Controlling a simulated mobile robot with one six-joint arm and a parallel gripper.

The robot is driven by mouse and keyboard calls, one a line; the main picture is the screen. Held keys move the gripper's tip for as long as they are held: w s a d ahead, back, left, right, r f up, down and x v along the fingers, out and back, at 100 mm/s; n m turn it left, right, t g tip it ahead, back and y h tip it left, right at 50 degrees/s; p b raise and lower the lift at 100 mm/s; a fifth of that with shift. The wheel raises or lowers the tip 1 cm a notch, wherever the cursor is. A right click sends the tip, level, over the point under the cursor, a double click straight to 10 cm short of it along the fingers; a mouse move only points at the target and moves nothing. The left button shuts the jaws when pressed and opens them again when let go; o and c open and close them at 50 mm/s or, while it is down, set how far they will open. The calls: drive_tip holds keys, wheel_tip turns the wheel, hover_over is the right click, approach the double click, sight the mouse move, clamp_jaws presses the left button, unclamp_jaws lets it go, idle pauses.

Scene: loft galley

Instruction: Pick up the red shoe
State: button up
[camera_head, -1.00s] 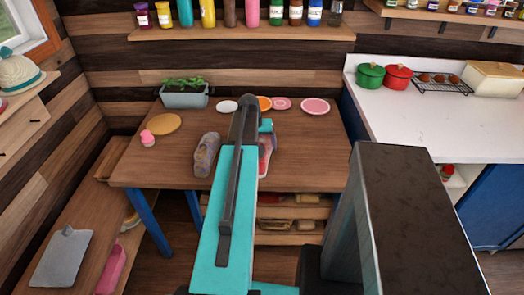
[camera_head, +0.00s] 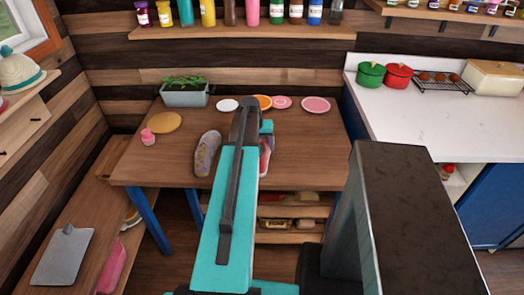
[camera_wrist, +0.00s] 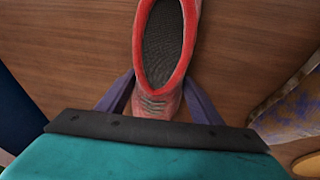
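The red shoe (camera_wrist: 160,100) lies on the wooden table, its dark insole facing up in the wrist view. In the head view only a sliver of the red shoe (camera_head: 267,152) shows, to the right of my arm, which hides the rest. My gripper (camera_wrist: 159,76) is over the shoe's near part, one finger on each side. The fingers look open, with the shoe between them; whether they touch its sides is hard to tell. In the head view my arm covers the gripper.
A grey patterned shoe (camera_head: 207,153) lies left of the red one. Plates (camera_head: 315,105), a planter (camera_head: 184,95), a round board (camera_head: 165,122) and a pink cup (camera_head: 147,137) are on the table (camera_head: 165,165). A white counter (camera_head: 430,115) stands to the right.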

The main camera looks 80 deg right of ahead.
sight(261, 141)
drive_tip(key=c, duration=0.4)
drive_tip(key=shift+o, duration=0.2)
drive_tip(key=shift+r, duration=0.15)
drive_tip(key=shift+r+b, duration=0.55)
drive_tip(key=shift+r, duration=0.85)
drive_tip(key=w+a, duration=0.1)
drive_tip(key=a, duration=0.3)
drive_tip(key=w+a+r+b, duration=0.1)
drive_tip(key=a, duration=0.3)
drive_tip(key=w+a+b, duration=0.1)
drive_tip(key=a, duration=0.3)
drive_tip(key=shift+w+a+r, duration=0.25)
drive_tip(key=shift+w+a, duration=0.1)
drive_tip(key=shift+w+a+f+b, duration=0.15)
drive_tip(key=shift+a+b, duration=0.15)
drive_tip(key=shift+b, duration=0.45)
drive_tip(key=b, duration=0.1)
drive_tip(key=a, duration=0.1)
drive_tip(key=b, duration=0.1)
drive_tip(key=shift+w+a+r+b, duration=0.25)
drive_tip(key=shift+a+b, duration=0.1)
drive_tip(key=shift+a, duration=0.05)
drive_tip(key=shift+a+r, duration=0.1)
drive_tip(key=shift+r, duration=0.15)
